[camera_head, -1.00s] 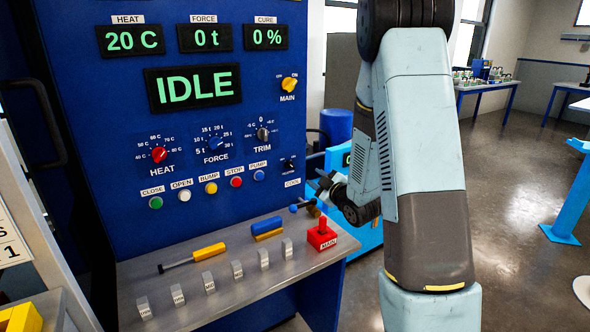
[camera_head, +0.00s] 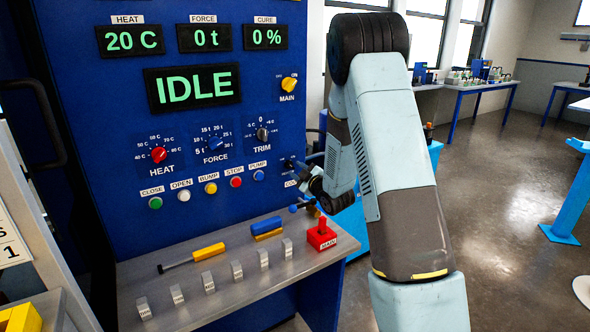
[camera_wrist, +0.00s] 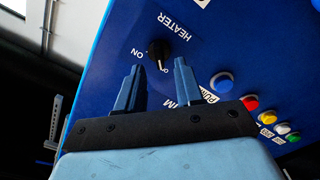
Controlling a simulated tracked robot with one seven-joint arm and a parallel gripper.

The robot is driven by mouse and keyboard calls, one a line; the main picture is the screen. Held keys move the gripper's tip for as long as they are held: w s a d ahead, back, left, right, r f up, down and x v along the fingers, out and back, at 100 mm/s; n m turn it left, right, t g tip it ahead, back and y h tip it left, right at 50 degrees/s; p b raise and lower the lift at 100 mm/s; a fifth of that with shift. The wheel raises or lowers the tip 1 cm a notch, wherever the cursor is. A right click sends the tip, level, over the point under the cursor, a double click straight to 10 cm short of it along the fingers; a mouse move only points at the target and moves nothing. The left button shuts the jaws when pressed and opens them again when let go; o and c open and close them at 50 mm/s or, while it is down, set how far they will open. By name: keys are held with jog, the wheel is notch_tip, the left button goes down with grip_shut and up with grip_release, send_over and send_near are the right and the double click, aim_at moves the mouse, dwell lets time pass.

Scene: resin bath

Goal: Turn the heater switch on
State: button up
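The heater switch (camera_wrist: 159,50) is a small black rotary knob on the blue panel, under the HEATER label in the wrist view. ON is printed to its left and a partly covered label sits just below it. Its pointer is too small to read surely. My gripper (camera_wrist: 158,65) is open and empty, its two blue fingers apart with the knob just beyond and between their tips. I cannot tell whether they touch it. In the head view my gripper (camera_head: 300,172) is at the panel's right edge and mostly covers the switch.
The yellow MAIN knob (camera_head: 288,84) is above, and the TRIM knob (camera_head: 263,134) and blue PUMP button (camera_head: 258,175) are to the left. The display (camera_head: 193,89) reads IDLE, heat 20 C.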

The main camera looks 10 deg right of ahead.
aim_at(292, 166)
jog(key=shift+x, duration=1.55)
jog(key=shift+c, duration=0.4)
grip_shut()
